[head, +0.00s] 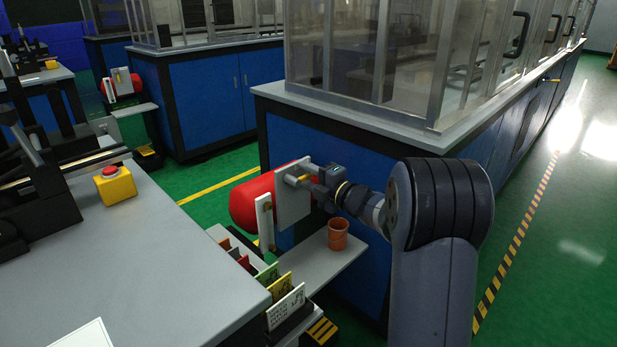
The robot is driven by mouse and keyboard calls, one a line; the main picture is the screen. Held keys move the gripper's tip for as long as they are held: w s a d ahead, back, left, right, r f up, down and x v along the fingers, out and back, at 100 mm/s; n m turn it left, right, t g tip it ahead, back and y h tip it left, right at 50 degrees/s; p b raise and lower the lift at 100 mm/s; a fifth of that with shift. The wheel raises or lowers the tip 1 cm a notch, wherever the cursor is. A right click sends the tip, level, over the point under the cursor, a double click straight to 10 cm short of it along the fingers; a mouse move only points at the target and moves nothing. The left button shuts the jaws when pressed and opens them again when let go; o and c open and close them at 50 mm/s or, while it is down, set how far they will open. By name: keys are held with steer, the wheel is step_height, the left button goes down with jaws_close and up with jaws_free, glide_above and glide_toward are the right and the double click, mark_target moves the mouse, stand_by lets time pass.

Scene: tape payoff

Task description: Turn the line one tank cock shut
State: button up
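A red tank (247,204) lies on its side against the blue cabinet, with a pale upright plate (283,210) at its right end. A small yellow cock handle (304,177) shows in front of the plate. My gripper (302,180) reaches in from the right, with its fingertips at the handle. Whether the fingers touch or grip the handle is too small to tell. My wrist and arm come from the lower right.
An orange-brown cup (338,233) stands on the grey shelf (318,262) below my gripper. Several coloured cards (281,287) stand in a rack beside the grey bench (150,262). A second red tank (121,86) is farther back left. Green floor is clear at right.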

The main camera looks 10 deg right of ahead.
mark_target(286, 192)
steer(key=shift+c, duration=0.6)
jaws_close()
steer(key=shift+f, duration=0.1)
steer(key=m+p, duration=0.1)
steer(key=m, duration=0.1)
steer(key=f+m+p, duration=0.1)
steer(key=shift+s+m, duration=0.1)
steer(key=shift+m, duration=0.3)
steer(key=a+f+m+p, duration=0.1)
steer(key=m+p, duration=0.1)
steer(key=m, duration=0.2)
steer(key=s+a+f+m+p, duration=0.1)
steer(key=m+p, duration=0.1)
steer(key=m, duration=0.3)
steer(key=s+a+f+m+p, duration=0.1)
steer(key=m+p, duration=0.1)
steer(key=m, duration=0.3)
steer(key=shift+s+a+f+p, duration=0.15)
steer(key=shift+a+p, duration=0.1)
steer(key=shift+p, duration=0.05)
